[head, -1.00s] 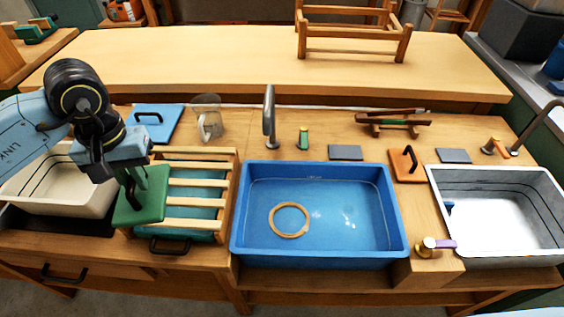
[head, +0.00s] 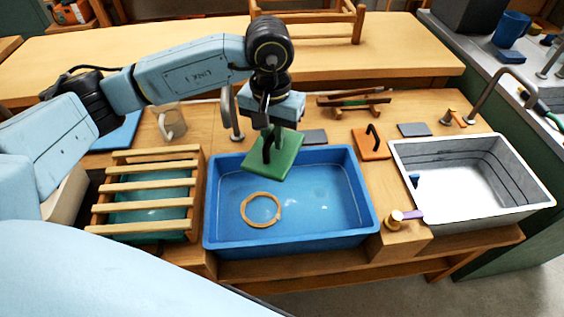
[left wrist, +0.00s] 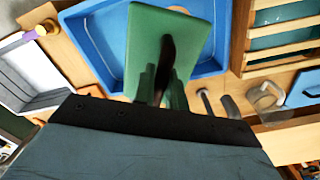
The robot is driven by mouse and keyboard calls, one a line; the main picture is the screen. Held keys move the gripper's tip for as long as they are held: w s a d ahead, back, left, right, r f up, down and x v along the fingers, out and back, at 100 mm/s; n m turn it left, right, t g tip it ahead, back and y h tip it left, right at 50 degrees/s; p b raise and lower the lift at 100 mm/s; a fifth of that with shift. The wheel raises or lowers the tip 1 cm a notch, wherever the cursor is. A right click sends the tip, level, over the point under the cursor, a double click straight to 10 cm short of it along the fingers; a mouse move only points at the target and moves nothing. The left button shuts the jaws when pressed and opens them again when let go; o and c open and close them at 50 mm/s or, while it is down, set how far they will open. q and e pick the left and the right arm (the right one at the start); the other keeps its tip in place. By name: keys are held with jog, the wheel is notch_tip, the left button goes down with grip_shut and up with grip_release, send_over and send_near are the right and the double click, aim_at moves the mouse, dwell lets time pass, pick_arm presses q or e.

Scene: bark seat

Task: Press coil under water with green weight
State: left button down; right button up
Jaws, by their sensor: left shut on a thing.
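The coil (head: 261,209) is a tan ring lying in the blue basin (head: 290,242), left of its middle, in what looks like shallow water. My left gripper (head: 268,142) is shut on the green weight (head: 285,160), a flat green block with an upright handle. It holds the weight over the far part of the blue basin, beyond the coil and to its right. My right gripper is not in view.
A slatted wooden rack (head: 145,190) over a teal basin stands left of the blue basin. A tap (head: 233,115) rises behind the basin's far left corner. An orange weight (head: 371,143) and a grey-white sink (head: 470,180) are to the right.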

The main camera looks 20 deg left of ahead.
pick_arm(q)
jog(key=a+f+n+b, duration=0.1)
jog(key=a+f+n, duration=0.1)
jog(key=f, duration=0.6)
jog(key=s+a+f+n+b, duration=0.1)
jog(key=a+f+n, duration=0.1)
jog(key=f, duration=0.6)
jog(key=shift+n+b, duration=0.4)
jog(key=shift+n, duration=0.4)
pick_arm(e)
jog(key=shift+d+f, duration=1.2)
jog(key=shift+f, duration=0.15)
pick_arm(q)
jog(key=shift+s, duration=0.1)
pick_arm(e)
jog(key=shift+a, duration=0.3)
pick_arm(q)
jog(key=shift+f, duration=0.1)
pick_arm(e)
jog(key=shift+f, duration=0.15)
